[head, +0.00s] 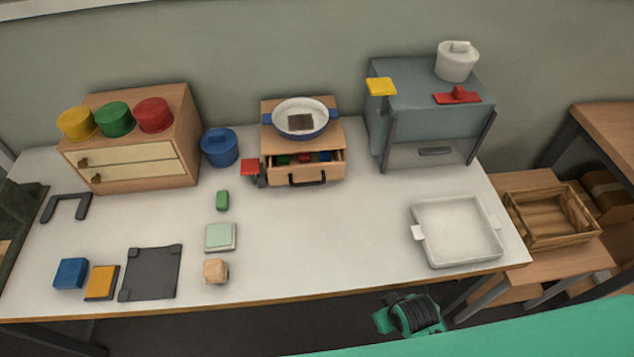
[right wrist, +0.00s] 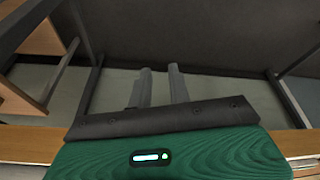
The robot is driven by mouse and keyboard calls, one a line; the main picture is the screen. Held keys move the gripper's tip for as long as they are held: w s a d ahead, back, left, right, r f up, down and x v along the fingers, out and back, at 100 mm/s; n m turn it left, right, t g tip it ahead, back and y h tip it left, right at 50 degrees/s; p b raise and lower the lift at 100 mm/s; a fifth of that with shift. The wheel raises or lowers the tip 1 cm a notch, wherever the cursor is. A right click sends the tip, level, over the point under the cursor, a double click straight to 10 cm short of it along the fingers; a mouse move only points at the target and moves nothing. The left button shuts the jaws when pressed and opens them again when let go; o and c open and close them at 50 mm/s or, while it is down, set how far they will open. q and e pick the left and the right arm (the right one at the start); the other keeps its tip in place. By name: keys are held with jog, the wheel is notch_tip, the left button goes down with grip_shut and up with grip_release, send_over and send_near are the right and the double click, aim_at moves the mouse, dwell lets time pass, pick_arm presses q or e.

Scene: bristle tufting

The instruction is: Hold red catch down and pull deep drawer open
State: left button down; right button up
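A small wooden cabinet (head: 272,146) stands at the back middle of the table. Its drawer (head: 297,174), with a black handle (head: 307,180), is partly out and shows small coloured pieces inside. A red pad (head: 250,167) sits on a dark post at the drawer's left side. Another red piece with a knob (head: 458,96) lies on top of a grey cabinet (head: 420,110) at the right. Neither is touched by a gripper. My right gripper (right wrist: 161,72) shows in the right wrist view, its fingers apart with nothing between them. My left gripper is out of view.
A white tray (head: 455,262) lies front right, and a green block (head: 222,200) lies on the table.

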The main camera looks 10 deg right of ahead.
aim_at(307, 184)
notch_tip(307, 184, up, 11)
jog(key=w+a+r+n+t+y, duration=0.1)
jog(key=w+a+n+t, duration=0.1)
jog(key=w+n, duration=0.1)
jog(key=w+a+r+n+t+y, duration=0.1)
jog(key=w+a+n+t, duration=0.1)
jog(key=w+a+n, duration=0.1)
jog(key=w+a+n+t+y, duration=0.2)
jog(key=w+a+n, duration=0.1)
jog(key=w+n, duration=0.1)
jog(key=shift+w+a+r+n, duration=0.1)
jog(key=shift+w+r+n, duration=0.3)
jog(key=shift+w, duration=0.35)
jog(key=w+a+r+n+t, duration=0.1)
jog(key=w+n, duration=0.1)
jog(key=w+a+r+n+t+y, duration=0.1)
jog(key=w+n, duration=0.1)
jog(key=w+a+r+n+t, duration=0.1)
jog(key=w+n+t, duration=0.1)
jog(key=w, duration=0.1)
jog(key=shift+r, duration=0.4)
jog(key=shift+n+t, duration=0.5)
jog(key=shift+n, duration=0.1)
jog(key=x, duration=0.4)
jog(key=p+x, duration=0.1)
jog(key=x, duration=0.4)
jog(key=p+x, duration=0.1)
jog(key=x, duration=0.4)
jog(key=shift+w+a+r, duration=0.2)
jog(key=shift+r, duration=0.15)
